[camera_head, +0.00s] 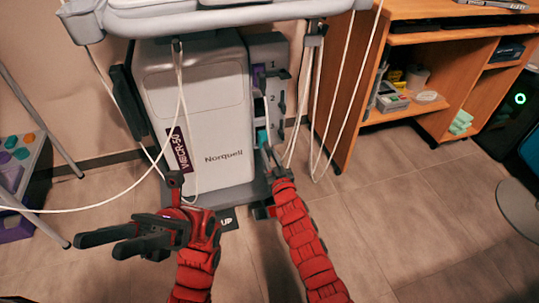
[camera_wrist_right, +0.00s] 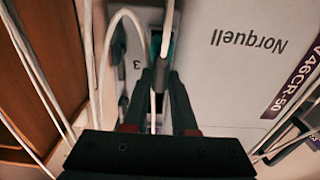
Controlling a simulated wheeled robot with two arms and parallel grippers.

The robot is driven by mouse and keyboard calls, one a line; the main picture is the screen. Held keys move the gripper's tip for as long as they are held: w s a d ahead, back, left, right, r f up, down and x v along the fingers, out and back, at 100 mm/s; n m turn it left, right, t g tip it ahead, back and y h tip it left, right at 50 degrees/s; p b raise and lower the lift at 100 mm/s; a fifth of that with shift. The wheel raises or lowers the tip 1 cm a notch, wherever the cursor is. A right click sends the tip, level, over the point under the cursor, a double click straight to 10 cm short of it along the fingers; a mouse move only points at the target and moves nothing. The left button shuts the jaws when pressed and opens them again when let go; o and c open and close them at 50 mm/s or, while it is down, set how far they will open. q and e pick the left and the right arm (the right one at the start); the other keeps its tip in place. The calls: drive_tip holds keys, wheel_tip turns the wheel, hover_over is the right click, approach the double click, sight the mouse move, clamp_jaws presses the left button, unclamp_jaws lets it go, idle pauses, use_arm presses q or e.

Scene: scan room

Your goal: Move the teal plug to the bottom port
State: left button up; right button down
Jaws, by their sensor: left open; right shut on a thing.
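The teal plug (camera_head: 262,137) shows low on the port panel (camera_head: 268,48) at the right side of the grey Norquell machine, near the panel's bottom end. My right gripper (camera_head: 269,155) is right at it and shut on it. In the right wrist view the fingers (camera_wrist_right: 162,72) meet close to the panel, by the number 3, and hide most of the plug. I cannot tell whether the plug is seated in the bottom port. My left gripper (camera_head: 97,247) is open and empty, in front of the machine at the lower left.
A purple plug (camera_head: 257,77) sits higher on the panel. White cables (camera_head: 305,90) hang to the right of the panel; one crosses the wrist view. A wooden shelf (camera_head: 358,80) stands to the right. A cart (camera_head: 40,150) stands at left. The floor in front is open.

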sight(265, 145)
drive_tip(key=shift+x, duration=1.05)
idle(1.5)
drive_tip(key=shift+p, duration=0.4)
idle(0.4)
drive_tip(key=shift+w+a+r, duration=0.1)
drive_tip(key=shift+w+a, duration=0.15)
drive_tip(key=shift+w, duration=0.3)
idle(0.6)
drive_tip(key=shift+w+a, duration=0.15)
drive_tip(key=shift+w, duration=0.5)
idle(2.0)
idle(0.9)
